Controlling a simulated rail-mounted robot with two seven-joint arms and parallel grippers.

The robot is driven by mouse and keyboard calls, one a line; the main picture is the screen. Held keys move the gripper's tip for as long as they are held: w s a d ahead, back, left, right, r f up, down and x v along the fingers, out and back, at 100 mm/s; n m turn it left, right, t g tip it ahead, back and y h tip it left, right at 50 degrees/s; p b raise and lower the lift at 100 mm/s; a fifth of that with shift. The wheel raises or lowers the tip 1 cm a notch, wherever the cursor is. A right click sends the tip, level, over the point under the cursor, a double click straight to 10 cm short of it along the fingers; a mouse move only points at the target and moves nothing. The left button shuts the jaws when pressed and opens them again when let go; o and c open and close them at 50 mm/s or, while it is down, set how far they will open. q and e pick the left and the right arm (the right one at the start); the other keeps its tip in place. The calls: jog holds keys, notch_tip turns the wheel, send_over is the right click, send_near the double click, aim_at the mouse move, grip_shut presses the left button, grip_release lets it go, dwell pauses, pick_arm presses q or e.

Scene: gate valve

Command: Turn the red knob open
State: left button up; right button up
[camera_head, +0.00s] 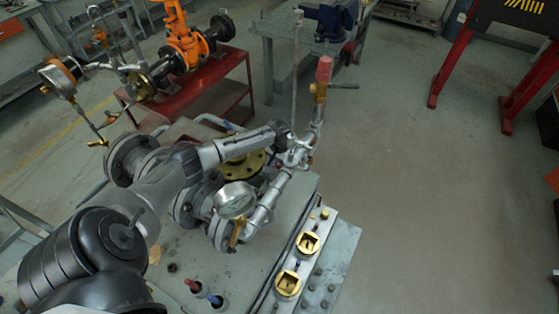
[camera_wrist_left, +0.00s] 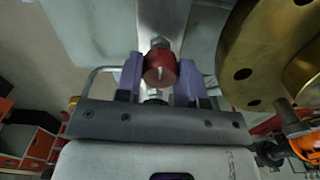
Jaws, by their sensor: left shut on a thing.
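The red knob (camera_wrist_left: 160,68) shows in the left wrist view as a small round red piece with a light metal pin at its centre. It sits between the two purple fingers of my left gripper (camera_wrist_left: 159,78), which is shut on it. In the head view my left arm reaches from the lower left over the valve assembly, and its gripper (camera_head: 284,134) is beside the silver pipework. The knob cannot be made out clearly there. My right gripper is in neither view.
A pressure gauge (camera_head: 235,200) and silver pipes stand close under my left arm. A brass flange (camera_head: 243,165) is beside the gripper. A red-topped fitting (camera_head: 324,70) rises behind.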

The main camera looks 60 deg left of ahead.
pick_arm(q)
jog(key=n+p, duration=0.2)
jog(key=p, duration=0.1)
jog(key=n+p, duration=0.5)
jog(key=p, duration=0.2)
jog(key=shift+d+r+n, duration=0.1)
jog(key=shift+r+n, duration=0.15)
jog(key=shift+n, duration=0.15)
jog(key=shift+n+p, duration=0.35)
jog(key=shift+n, duration=0.15)
jog(key=n+p, duration=0.2)
jog(key=n, duration=0.2)
jog(key=shift+f, duration=0.15)
jog(key=shift+f+n+p, duration=0.1)
jog(key=shift+n+p, duration=0.65)
jog(key=shift+n, duration=1.55)
jog(key=o, duration=0.9)
